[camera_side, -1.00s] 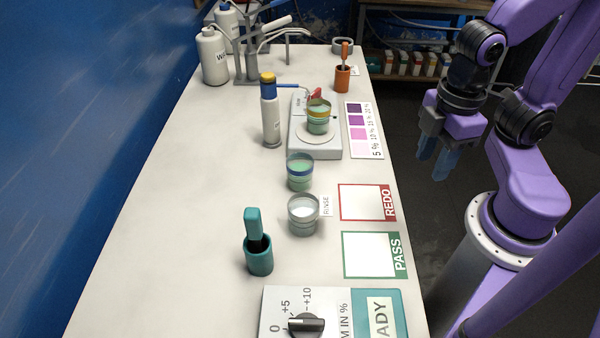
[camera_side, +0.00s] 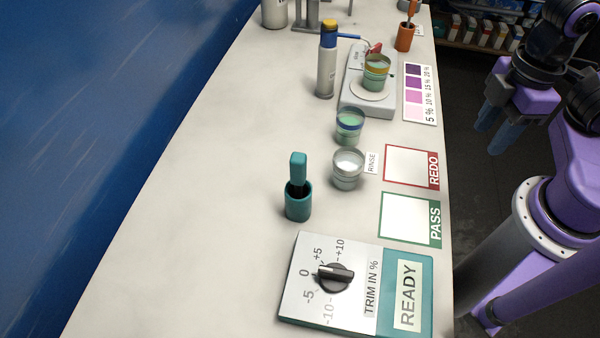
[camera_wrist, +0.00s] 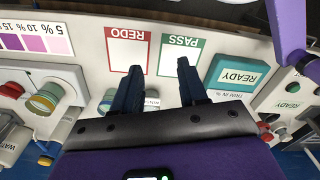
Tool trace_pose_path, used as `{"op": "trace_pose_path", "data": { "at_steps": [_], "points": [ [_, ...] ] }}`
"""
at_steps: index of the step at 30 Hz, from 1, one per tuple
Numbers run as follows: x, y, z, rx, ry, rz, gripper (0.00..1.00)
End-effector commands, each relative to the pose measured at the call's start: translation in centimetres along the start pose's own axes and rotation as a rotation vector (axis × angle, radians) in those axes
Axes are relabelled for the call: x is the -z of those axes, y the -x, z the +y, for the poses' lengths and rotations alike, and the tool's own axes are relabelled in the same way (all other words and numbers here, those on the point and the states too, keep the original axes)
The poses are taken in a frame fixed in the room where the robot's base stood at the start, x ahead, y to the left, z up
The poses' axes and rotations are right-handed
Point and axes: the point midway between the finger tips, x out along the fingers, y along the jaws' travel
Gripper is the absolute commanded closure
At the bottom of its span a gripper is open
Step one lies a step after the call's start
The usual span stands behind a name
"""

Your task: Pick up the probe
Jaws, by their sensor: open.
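A teal-handled tool (camera_side: 298,168), which looks like the probe, stands upright in a teal holder (camera_side: 298,205) on the bench, left of the rinse cup (camera_side: 347,170). Its lower end is hidden inside the holder. A similar orange-handled tool (camera_side: 411,10) stands in an orange holder (camera_side: 404,38) at the far end. My gripper (camera_side: 491,138) is open and empty, off the right edge of the bench, well apart from both tools. In the wrist view my gripper's fingers (camera_wrist: 158,68) are spread, with the REDO and PASS squares beyond them. I cannot make out the teal tool there.
A trim panel (camera_side: 350,285) with a black knob lies at the near end. A blue-banded cup (camera_side: 350,127), a scale (camera_side: 372,98) bearing a cup, and a white bottle (camera_side: 326,65) stand farther back. REDO (camera_side: 410,165) and PASS (camera_side: 408,217) squares are empty. The bench's left side is clear.

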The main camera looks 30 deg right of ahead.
Motion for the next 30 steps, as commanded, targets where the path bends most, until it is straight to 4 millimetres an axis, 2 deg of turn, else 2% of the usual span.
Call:
{"op": "trace_pose_path", "data": {
  "at_steps": [10, 11, 12, 22, 26, 30],
  "points": [
    [0.0, 0.0, 0.0, 0.0, 0.0, 0.0, 0.57],
    [0.0, 0.0, 0.0, 0.0, 0.0, 0.0, 0.54],
    [0.0, 0.0, 0.0, 0.0, 0.0, 0.0, 0.43],
    [0.3, 0.1, 0.1, 0.0, -0.013, 0.0, 0.43],
    [2.3, 0.7, 0.5, 0.0, -0.106, 0.0, 0.43],
    [6.5, 2.0, 1.3, -0.001, -0.318, -0.004, 0.43]
  ]
}}
